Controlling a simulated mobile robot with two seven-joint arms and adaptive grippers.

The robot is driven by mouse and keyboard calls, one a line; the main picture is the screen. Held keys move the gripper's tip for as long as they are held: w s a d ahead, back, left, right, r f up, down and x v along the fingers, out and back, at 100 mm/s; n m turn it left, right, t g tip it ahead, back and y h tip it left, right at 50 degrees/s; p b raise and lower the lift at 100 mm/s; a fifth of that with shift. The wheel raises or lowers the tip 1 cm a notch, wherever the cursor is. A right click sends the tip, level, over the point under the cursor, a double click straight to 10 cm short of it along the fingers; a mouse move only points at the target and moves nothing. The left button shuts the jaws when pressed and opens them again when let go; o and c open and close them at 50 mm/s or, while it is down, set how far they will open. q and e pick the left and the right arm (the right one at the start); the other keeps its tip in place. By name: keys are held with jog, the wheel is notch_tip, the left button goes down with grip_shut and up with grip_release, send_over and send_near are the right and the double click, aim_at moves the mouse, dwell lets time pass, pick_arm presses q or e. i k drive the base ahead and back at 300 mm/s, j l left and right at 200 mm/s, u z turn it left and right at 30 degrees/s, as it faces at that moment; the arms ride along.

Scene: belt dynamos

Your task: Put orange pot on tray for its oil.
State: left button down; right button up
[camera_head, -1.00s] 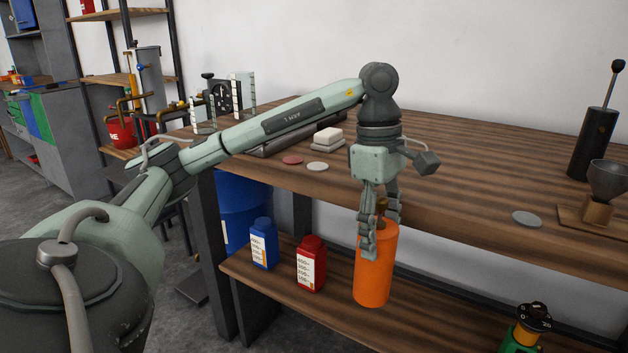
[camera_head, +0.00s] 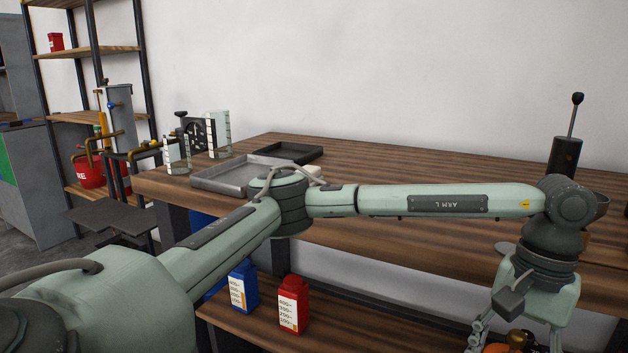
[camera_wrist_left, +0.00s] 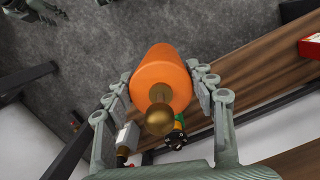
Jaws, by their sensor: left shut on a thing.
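The orange pot (camera_wrist_left: 160,78) has a brass-coloured knob on top and hangs between the fingers of my left gripper (camera_wrist_left: 163,86), which is shut on it. In the head view only a sliver of the pot (camera_head: 496,348) shows at the bottom edge, beside my left gripper (camera_head: 500,338). A grey shallow tray (camera_head: 208,186) lies on the tabletop at the left, partly behind my left arm. A darker tray (camera_head: 305,153) lies behind it. Which tray is for oil cannot be told. A pale green part, seemingly my right gripper (camera_wrist_left: 38,10), is cut off in the wrist view.
A blue bottle (camera_head: 243,288) and a red bottle (camera_head: 293,304) stand on the lower shelf. A gauge (camera_head: 197,138) and clear measuring vessels (camera_head: 177,155) stand left of the trays. A black-topped green device (camera_wrist_left: 175,138) shows below the pot. The middle tabletop is clear.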

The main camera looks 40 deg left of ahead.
aim_at(289, 153)
jog(key=k+j, duration=0.1)
jog(key=j, duration=0.55)
jog(key=k+j+u, duration=0.1)
jog(key=j, duration=0.6)
jog(key=k+j, duration=0.15)
jog(key=j, duration=0.5)
jog(key=k+j+u, duration=0.1)
jog(key=j, duration=0.6)
